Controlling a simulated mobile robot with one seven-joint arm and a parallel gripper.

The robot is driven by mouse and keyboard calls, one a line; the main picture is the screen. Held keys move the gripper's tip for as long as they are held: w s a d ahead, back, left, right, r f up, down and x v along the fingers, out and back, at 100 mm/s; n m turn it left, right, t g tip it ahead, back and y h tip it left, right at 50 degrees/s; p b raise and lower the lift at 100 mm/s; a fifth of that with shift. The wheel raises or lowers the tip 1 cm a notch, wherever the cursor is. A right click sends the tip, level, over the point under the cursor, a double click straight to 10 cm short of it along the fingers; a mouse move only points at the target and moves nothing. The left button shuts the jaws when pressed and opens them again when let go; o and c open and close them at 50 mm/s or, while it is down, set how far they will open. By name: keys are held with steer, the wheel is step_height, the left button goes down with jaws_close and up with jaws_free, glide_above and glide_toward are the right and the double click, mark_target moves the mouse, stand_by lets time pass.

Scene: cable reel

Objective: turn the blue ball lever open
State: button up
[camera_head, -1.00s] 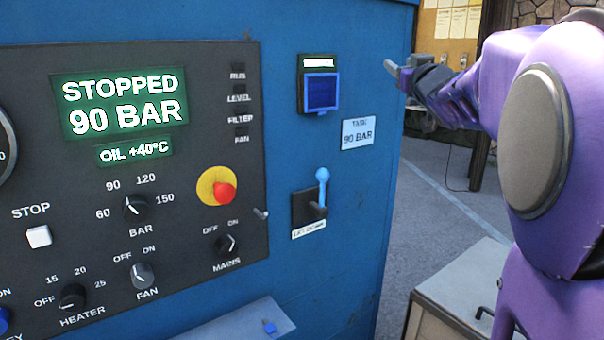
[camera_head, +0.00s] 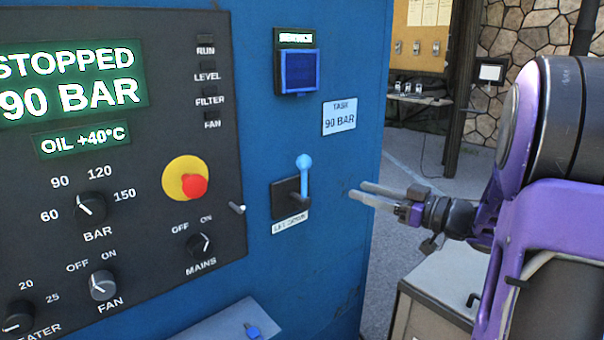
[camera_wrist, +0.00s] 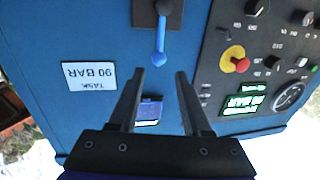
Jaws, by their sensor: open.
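The blue ball lever (camera_head: 304,178) stands upright on a dark plate at the right part of the blue cabinet front, its ball at the top. A label sits below the plate. In the wrist view, which shows the panel upside down, the lever (camera_wrist: 160,40) hangs ball-down, ahead of the fingertips and roughly between them. My gripper (camera_head: 360,193) is open and empty. In the head view it is to the right of the lever, fingers pointing left towards it. In the wrist view my gripper (camera_wrist: 168,80) shows two spread fingers, apart from the lever.
A black panel (camera_head: 150,220) with knobs and a red stop button (camera_head: 194,187) is left of the lever. A blue-screened box (camera_head: 298,72) is above it, with a task card (camera_head: 339,117) to its right. A small shelf (camera_head: 215,325) juts out below.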

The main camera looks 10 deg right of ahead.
mark_target(304, 170)
steer(key=b+x, duration=0.1)
steer(key=x, duration=1.5)
steer(key=shift+w+a, duration=0.25)
steer(key=c, duration=0.7)
jaws_close()
steer(key=shift+r, duration=0.25)
